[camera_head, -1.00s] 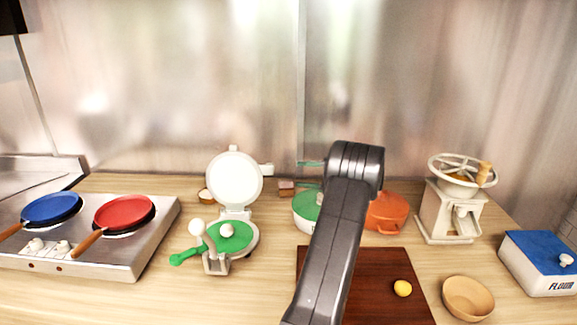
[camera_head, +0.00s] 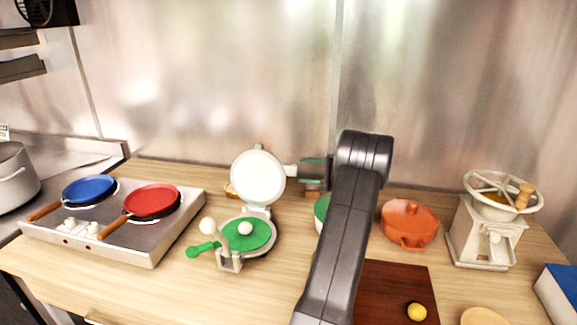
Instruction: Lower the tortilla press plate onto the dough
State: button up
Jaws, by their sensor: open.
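The tortilla press stands open on the counter. Its white round upper plate (camera_head: 258,177) is raised nearly upright, with a short tab (camera_head: 292,171) on its right side. A whitish dough ball (camera_head: 245,228) rests on the green lower surface (camera_head: 261,236). The green-handled lever (camera_head: 203,249) is at the front left of the press. My gripper (camera_head: 304,172) is open, with green fingertips one above the other, just right of the tab. I cannot tell whether the tab is between the fingers or touching them. My arm hides part of the gripper.
A hob with a blue pan (camera_head: 90,189) and red pan (camera_head: 152,201) stands left. My arm partly hides a green-lidded pot (camera_head: 321,210). Right are an orange pot (camera_head: 410,222), a cutting board (camera_head: 393,290) with a yellow ball (camera_head: 417,312), and a white mill (camera_head: 484,232).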

jog(key=w+a+p, duration=0.1)
jog(key=a, duration=0.5)
jog(key=shift+w, duration=0.1)
jog(key=shift+c, duration=0.2)
jog(key=shift+a, duration=0.1)
grip_shut()
